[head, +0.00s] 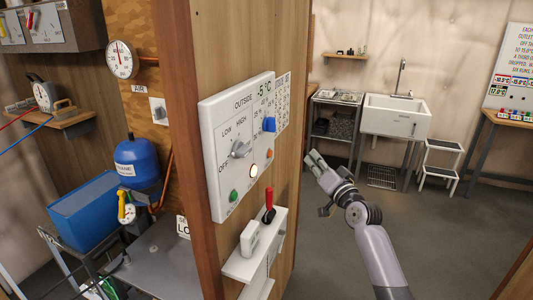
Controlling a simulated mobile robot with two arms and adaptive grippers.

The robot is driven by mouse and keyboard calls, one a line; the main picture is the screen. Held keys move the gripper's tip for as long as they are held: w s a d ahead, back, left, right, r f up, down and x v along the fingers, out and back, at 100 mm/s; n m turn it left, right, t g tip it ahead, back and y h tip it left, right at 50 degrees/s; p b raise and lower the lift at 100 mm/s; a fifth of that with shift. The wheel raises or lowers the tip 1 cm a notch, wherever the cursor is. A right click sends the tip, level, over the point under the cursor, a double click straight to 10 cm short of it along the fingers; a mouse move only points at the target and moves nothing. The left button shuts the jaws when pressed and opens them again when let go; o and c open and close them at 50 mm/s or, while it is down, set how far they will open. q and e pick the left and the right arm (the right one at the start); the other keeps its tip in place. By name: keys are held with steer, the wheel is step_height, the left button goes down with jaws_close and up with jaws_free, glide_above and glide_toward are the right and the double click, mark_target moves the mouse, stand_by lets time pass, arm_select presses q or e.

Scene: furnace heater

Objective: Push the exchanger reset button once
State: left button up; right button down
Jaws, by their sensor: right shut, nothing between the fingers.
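A white control panel (222,150) is fixed on the wooden post. It reads "OUTSIDE" and "-5 °C" at the top and has a grey rotary knob (239,149) marked OFF, LOW and HIGH. Along its lower part are a green button (234,196), a pale glowing round button or lamp (253,171) and an orange-red one (269,154). A blue part (269,124) sits at its right edge. I cannot read which one is the exchanger reset. My right gripper (316,164) is shut and empty, right of the panel and apart from it. My left gripper is out of view.
Below the panel, a white shelf (243,266) carries a red-handled lever (269,204) and a small white box (250,238). A sink (395,117) and step stool (440,162) stand behind; open floor lies right.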

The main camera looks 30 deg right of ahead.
mark_target(270, 154)
stand_by(0.3)
steer(key=w+a+p, duration=0.1)
steer(key=w+a, duration=0.4)
steer(key=w, duration=0.1)
steer(key=shift+w+a, duration=0.4)
steer(key=shift+p, duration=0.3)
stand_by(1.1)
steer(key=shift+w+a, duration=0.25)
steer(key=shift+w, duration=0.05)
steer(key=shift+w+a, duration=0.35)
stand_by(0.9)
stand_by(0.3)
steer(key=shift+s+d, duration=0.6)
steer(key=shift+s, duration=0.05)
